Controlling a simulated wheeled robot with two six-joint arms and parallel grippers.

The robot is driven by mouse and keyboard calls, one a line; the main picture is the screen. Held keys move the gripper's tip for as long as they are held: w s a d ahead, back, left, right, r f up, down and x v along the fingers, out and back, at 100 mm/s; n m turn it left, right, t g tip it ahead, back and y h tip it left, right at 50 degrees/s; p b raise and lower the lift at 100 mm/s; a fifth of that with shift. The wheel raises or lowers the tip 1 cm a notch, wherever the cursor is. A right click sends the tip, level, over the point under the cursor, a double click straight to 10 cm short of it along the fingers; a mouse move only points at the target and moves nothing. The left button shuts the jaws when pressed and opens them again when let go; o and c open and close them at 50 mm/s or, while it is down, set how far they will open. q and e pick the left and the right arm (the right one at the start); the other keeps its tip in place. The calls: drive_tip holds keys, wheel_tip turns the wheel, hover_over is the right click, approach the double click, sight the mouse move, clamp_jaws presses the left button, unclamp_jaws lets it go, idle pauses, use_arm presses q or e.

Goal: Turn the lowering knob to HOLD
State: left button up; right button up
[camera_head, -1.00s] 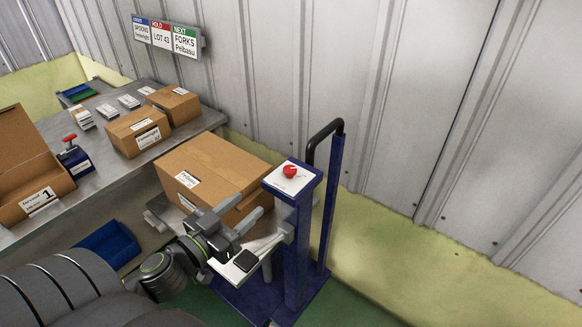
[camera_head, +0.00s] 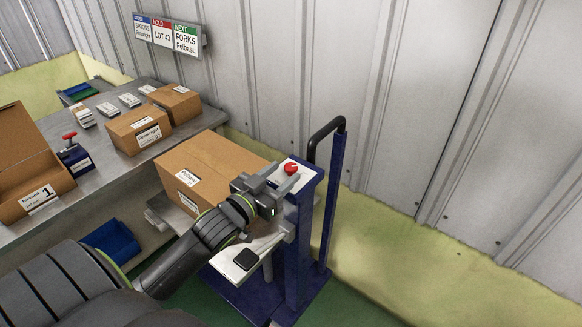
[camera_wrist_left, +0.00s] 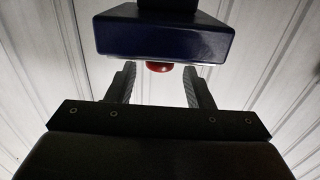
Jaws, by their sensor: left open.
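The red lowering knob (camera_head: 291,169) sits on a white plate (camera_head: 302,178) on top of the blue post (camera_head: 299,240) of a lift cart. My left gripper (camera_head: 284,177) is open and empty, just left of the knob and close to it. In the left wrist view, the red knob (camera_wrist_left: 158,66) shows partly past the edge of the dark blue head (camera_wrist_left: 165,37), which hides the rest. It lies between the two open fingers (camera_wrist_left: 159,85) and beyond their tips. I cannot read the knob's markings. My right gripper is not in view.
A large cardboard box (camera_head: 213,170) stands on the lift beside the post. A black-handled rail (camera_head: 330,190) rises to the right. A grey table (camera_head: 95,178) with smaller boxes is at left. A sign board (camera_head: 165,33) hangs on the metal wall.

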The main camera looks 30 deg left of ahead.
sight(287, 170)
use_arm(q)
drive_tip(key=shift+w+d, duration=0.15)
drive_tip(key=shift+w, duration=1.85)
drive_tip(key=c, duration=0.9)
drive_tip(key=shift+o, duration=0.2)
